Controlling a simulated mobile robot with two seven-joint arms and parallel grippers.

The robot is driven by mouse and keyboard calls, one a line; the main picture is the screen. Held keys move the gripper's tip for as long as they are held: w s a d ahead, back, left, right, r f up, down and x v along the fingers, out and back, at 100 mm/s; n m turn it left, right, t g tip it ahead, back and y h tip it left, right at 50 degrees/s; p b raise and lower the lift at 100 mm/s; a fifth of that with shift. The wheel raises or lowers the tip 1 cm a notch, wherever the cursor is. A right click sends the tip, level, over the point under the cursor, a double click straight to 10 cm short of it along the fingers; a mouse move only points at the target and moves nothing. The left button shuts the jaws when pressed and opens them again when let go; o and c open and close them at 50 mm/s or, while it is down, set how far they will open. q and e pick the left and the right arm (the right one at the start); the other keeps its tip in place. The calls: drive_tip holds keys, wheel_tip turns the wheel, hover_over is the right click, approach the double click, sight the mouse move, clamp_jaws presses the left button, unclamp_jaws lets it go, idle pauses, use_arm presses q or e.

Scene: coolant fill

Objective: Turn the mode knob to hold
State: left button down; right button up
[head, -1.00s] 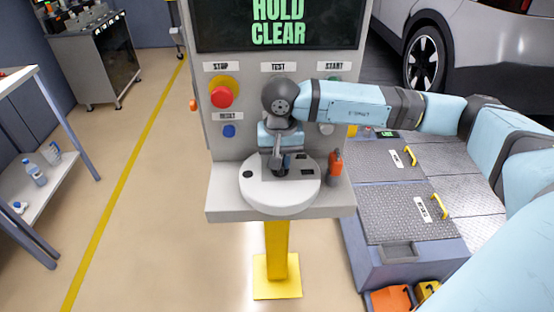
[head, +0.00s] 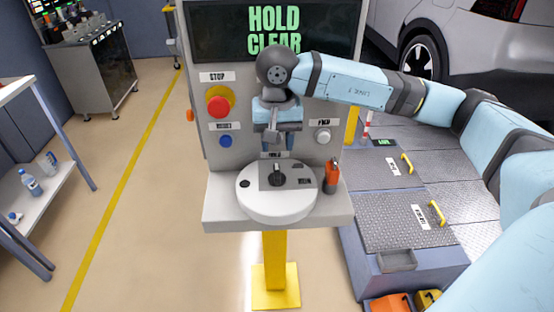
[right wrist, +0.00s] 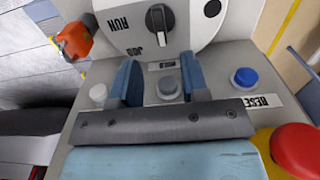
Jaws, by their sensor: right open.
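The black mode knob (head: 277,177) stands on a grey plate on the round white pedestal top. It also shows in the right wrist view (right wrist: 160,20), where its white mark faces the panel, close to the word JOG (right wrist: 150,52). The word RUN (right wrist: 118,24) is beside the knob. A hold label on the plate cannot be made out. My right gripper (head: 279,143) is open and empty, above and behind the knob, in front of the panel. In the right wrist view its fingers (right wrist: 161,76) are spread and apart from the knob. My left gripper is not in view.
The upright panel carries a screen (head: 275,28) reading HOLD CLEAR, a red button (head: 219,106), a blue button (head: 225,141) and a white button (head: 323,136). An orange-red object (head: 332,176) stands at the right of the round top.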

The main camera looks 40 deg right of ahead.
wheel_tip(320, 180, up, 6)
drive_tip(key=shift+f, duration=0.15)
drive_tip(key=shift+s+f, duration=0.1)
idle(0.5)
